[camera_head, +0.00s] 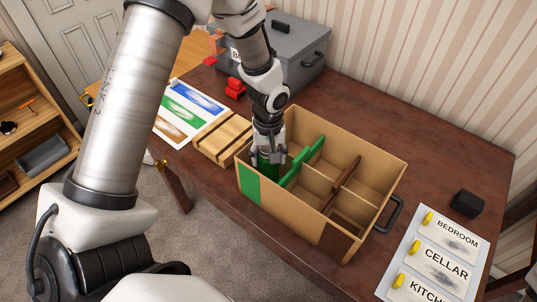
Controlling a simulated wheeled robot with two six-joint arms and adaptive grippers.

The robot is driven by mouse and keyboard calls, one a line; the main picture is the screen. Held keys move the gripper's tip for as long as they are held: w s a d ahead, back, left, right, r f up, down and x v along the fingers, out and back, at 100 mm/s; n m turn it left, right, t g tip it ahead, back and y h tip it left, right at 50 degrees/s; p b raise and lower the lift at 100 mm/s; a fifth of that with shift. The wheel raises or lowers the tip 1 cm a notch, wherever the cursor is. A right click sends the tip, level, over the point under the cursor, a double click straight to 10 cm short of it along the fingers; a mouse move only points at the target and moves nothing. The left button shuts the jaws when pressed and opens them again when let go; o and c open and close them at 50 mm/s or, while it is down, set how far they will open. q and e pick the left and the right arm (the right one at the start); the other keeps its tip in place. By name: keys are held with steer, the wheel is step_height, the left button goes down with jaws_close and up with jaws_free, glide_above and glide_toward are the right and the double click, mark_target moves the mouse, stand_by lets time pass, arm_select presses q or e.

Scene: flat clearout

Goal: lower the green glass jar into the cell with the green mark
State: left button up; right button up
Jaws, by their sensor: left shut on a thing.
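The green glass jar (266,161) is mostly hidden by my left gripper (268,158), which is shut on it. The gripper points down inside the left end of the divided cardboard box (386,170). The jar is at the cell behind the green mark (249,187) on the box's outer wall. I cannot tell whether the jar touches the cell floor. A green strip (303,161) runs along the divider to the right of the jar. My right gripper is out of view.
Wooden slats (222,138) lie left of the box, beside a sheet with coloured swatches (190,105). A grey case (290,62) and a red object (235,88) are behind. A labelled card (440,262) and a black block (467,204) lie at right.

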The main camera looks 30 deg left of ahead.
mark_target(268, 147)
arm_select(q)
steer(key=shift+f+b, duration=2)
steer(key=shift+f, duration=0.6)
stand_by(1.3)
steer(key=o, duration=1.3)
steer(key=shift+c, duration=0.2)
steer(key=shift+r+p, duration=4.9)
steer(key=shift+r, duration=1.15)
